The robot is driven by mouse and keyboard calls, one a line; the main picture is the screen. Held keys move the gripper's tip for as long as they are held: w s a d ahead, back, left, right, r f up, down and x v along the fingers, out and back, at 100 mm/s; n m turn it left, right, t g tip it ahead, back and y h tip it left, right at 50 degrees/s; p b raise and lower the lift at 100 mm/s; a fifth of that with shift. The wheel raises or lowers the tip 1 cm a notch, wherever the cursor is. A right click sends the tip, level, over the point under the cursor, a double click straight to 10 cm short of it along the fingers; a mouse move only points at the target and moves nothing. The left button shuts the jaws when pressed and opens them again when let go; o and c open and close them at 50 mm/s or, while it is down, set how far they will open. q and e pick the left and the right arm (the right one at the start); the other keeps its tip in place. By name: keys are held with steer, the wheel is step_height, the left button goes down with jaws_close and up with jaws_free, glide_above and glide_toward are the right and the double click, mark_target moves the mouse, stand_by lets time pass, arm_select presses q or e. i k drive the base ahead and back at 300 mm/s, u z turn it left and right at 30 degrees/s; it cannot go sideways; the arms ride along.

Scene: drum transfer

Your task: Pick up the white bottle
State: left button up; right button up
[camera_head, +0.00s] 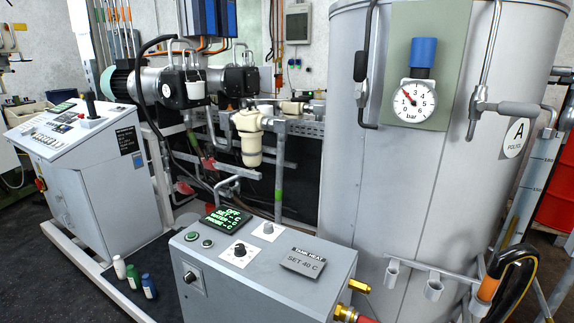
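The white bottle (119,267) stands upright at the lower left, on the dark floor area by the white frame rail. It is small, with a pale cap. A green bottle (133,277) stands just right of it, and a blue bottle (149,286) stands right of that. The three form a short slanting row, close together. Neither of my grippers shows in the head view.
A grey heater box (265,275) with knobs and a green display stands right of the bottles. A control console (80,160) stands behind them to the left. A large grey tank (420,180) fills the right. Dark floor (50,285) is clear at the lower left.

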mark_target(120, 267)
steer(key=u, duration=1.5)
steer(key=k, duration=0.3)
steer(key=u, duration=1.05)
steer(key=k, duration=1.1)
steer(key=u, duration=0.55)
steer(key=i, duration=1.4)
steer(key=z, duration=0.55)
steer(key=i, duration=2.4)
steer(key=z, duration=1.1)
steer(key=i, duration=1.3)
steer(key=z, duration=1.9)
steer(key=i, duration=0.8)
steer(key=z, duration=0.6)
